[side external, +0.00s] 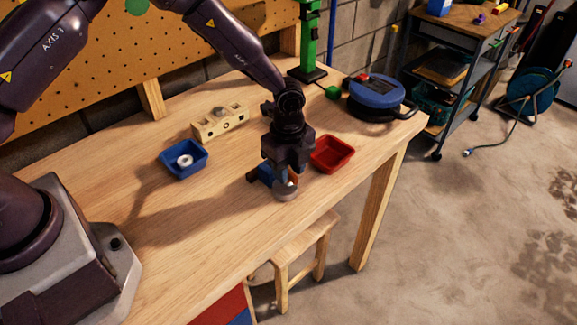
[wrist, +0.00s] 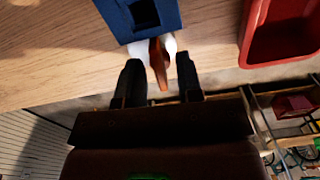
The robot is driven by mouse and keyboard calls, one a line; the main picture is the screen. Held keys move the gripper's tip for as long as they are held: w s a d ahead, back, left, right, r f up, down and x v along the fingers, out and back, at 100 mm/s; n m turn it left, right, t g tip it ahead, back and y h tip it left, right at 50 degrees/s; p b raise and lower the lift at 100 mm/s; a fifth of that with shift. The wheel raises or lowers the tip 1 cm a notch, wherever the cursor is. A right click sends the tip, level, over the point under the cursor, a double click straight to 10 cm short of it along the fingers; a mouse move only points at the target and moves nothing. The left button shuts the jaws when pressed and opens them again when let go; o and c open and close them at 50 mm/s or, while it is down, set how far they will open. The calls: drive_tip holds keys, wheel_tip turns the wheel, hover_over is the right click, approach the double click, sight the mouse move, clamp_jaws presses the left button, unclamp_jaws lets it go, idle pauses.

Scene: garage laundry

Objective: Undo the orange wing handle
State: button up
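The orange wing handle (wrist: 157,62) stands out from a blue block (wrist: 140,16) with a dark square hole in its top. In the wrist view, the two dark fingers of my gripper (wrist: 157,70) lie on either side of the handle. Pale pieces at their far ends lie close against it; I cannot tell whether they grip it. In the side view, my gripper (side external: 287,172) points down near the front edge of the bench and hides most of the blue block (side external: 266,173). A sliver of the orange handle (side external: 292,176) shows. A grey round piece (side external: 286,191) sits just in front.
A red tray (side external: 333,153) stands close to the right of my gripper. A blue tray (side external: 184,159) with a white ring stands to the left, and a wooden block with holes (side external: 219,123) behind. The bench (side external: 190,225) is clear at front left.

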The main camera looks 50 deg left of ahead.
clamp_jaws()
drive_tip(key=shift+n, duration=0.3)
drive_tip(key=n, duration=1.2)
drive_tip(key=shift+n, duration=2.1)
